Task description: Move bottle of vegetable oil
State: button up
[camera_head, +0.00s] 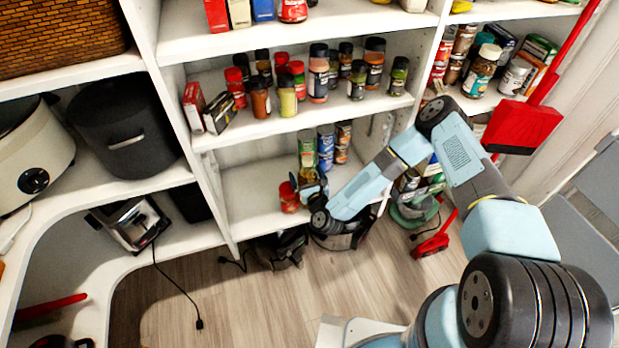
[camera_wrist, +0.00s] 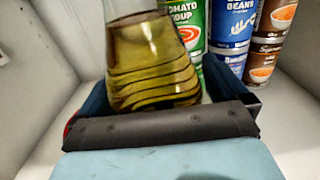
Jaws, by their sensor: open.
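The bottle of vegetable oil (camera_wrist: 150,65) is clear glass with yellow-green oil. It stands large in the wrist view, in front of the cans. My gripper (camera_wrist: 157,95) is open, with a dark finger on each side of the bottle's lower part. I cannot tell whether either finger touches the glass. In the head view my gripper (camera_head: 308,187) is low inside the bottom shelf compartment, and the arm and gripper hide most of the bottle there.
A green tomato soup can (camera_wrist: 187,22), a blue beans can (camera_wrist: 233,25) and brown cans (camera_wrist: 268,45) stand close behind the bottle. A red can (camera_head: 289,197) sits left of my gripper. Spice jars (camera_head: 288,98) fill the shelf above. The bottom shelf (camera_head: 250,205) is bare at left.

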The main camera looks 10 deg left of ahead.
jog(key=c, duration=1.6)
